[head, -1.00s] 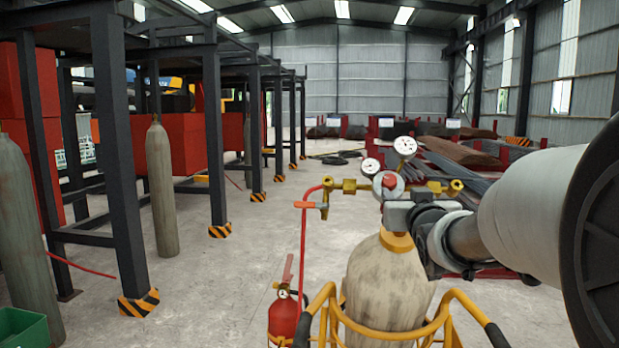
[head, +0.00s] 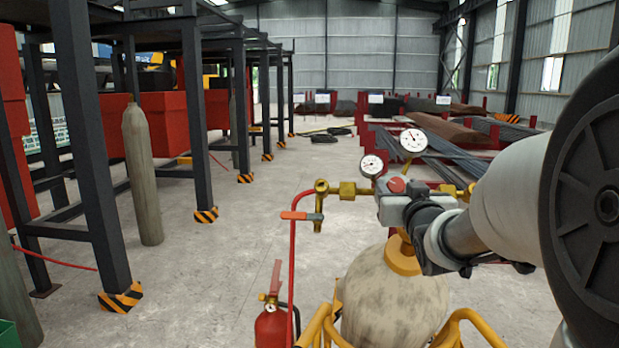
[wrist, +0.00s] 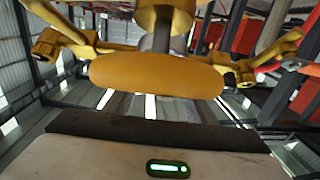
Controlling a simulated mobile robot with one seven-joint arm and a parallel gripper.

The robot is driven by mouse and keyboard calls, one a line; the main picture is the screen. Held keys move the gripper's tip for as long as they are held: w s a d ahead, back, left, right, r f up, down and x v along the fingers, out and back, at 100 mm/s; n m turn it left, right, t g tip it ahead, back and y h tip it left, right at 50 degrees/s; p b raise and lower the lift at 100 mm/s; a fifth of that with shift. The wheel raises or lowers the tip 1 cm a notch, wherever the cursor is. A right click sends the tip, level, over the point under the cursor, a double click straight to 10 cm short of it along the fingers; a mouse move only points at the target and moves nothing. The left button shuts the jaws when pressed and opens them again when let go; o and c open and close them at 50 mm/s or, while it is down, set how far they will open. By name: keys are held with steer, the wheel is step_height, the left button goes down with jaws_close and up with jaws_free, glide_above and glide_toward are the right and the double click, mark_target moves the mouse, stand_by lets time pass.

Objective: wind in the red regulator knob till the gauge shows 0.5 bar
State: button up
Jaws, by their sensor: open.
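The red regulator knob (head: 396,185) shows small at the middle of the brass regulator assembly (head: 347,190), above a pale gas cylinder (head: 392,305) with a yellow collar. A smaller gauge (head: 372,165) and a larger gauge (head: 413,140) stand above it; their needles are too small to read. My gripper (head: 395,207) is open at the knob's lower side and hides part of the regulator body. I cannot tell whether it touches the knob. The wrist view shows a rounded orange-yellow part (wrist: 155,75) close ahead, with brass fittings on both sides; I cannot make out the red knob there.
A red hose (head: 292,255) hangs from the valve with the orange lever (head: 295,215). A red fire extinguisher (head: 271,325) and yellow rails (head: 470,318) surround the cylinder. Steel racks with striped feet (head: 121,298) stand left. The concrete floor between is clear.

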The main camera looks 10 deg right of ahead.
steer(key=shift+w, duration=0.1)
steer(key=c, duration=1)
steer(key=shift+f+b, duration=0.15)
steer(key=shift+b, duration=0.3)
steer(key=shift+c, duration=0.2)
steer(key=shift+b, duration=0.4)
steer(key=shift+r, duration=0.2)
steer(key=o, duration=1)
steer(key=shift+o, duration=0.2)
